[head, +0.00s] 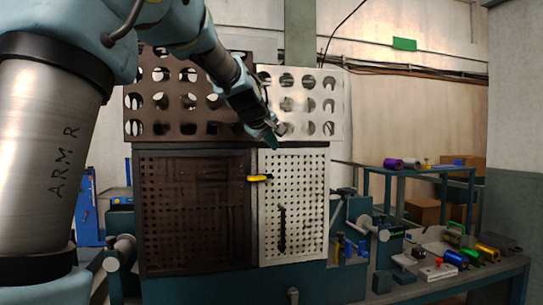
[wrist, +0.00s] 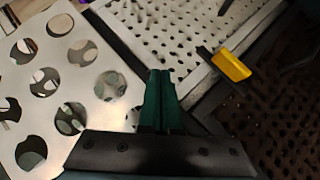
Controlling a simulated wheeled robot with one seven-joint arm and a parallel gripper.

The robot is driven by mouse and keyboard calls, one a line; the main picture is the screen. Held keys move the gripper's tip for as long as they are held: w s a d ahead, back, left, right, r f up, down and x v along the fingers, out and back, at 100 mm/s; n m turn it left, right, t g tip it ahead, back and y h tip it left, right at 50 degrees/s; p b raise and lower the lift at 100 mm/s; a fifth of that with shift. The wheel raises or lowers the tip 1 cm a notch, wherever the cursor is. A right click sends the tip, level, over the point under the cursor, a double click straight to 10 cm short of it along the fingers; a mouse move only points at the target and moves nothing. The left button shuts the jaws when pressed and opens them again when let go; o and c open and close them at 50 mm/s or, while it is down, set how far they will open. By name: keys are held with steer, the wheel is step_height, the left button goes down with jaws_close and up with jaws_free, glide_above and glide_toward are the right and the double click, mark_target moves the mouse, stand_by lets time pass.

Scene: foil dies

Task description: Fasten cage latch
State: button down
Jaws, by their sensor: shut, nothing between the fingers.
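The cage has two perforated doors, a dark brown one (head: 195,212) on the left and a white one (head: 306,200) on the right. Both look closed. The yellow latch (head: 260,178) sits at the seam between them, roughly level in the head view. In the wrist view the yellow latch (wrist: 231,67) has a black part beside it and lies right of my fingers. My gripper (head: 272,140) is above the latch, near the top edge of the white door, apart from it. In the wrist view its green fingers (wrist: 158,85) are together and empty.
Panels with large round holes, one brown (head: 180,127) and one white (head: 337,104), stand above the doors. A black handle (head: 282,228) is on the white door. To the right are a bench with several coloured cylinders (head: 454,258) and a blue shelf (head: 418,171).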

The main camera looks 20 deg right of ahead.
steer(key=s+r, duration=0.4)
steer(key=shift+a+b, duration=0.35)
steer(key=shift+b, duration=0.05)
steer(key=s+a+f+m+g+y, duration=0.25)
steer(key=a+f+y, duration=0.25)
steer(key=a+f, duration=1.75)
steer(key=s+a+f+m+g+y, duration=0.1)
steer(key=s+a+f+g, duration=0.3)
steer(key=s+a+f, duration=0.9)
step_height(320, 180, down, 3)
steer(key=s+y, duration=0.1)
steer(key=s, duration=0.1)
steer(key=shift+s+a+g+y, duration=0.2)
steer(key=shift+s+g+y, duration=0.1)
steer(key=shift+s+g, duration=0.05)
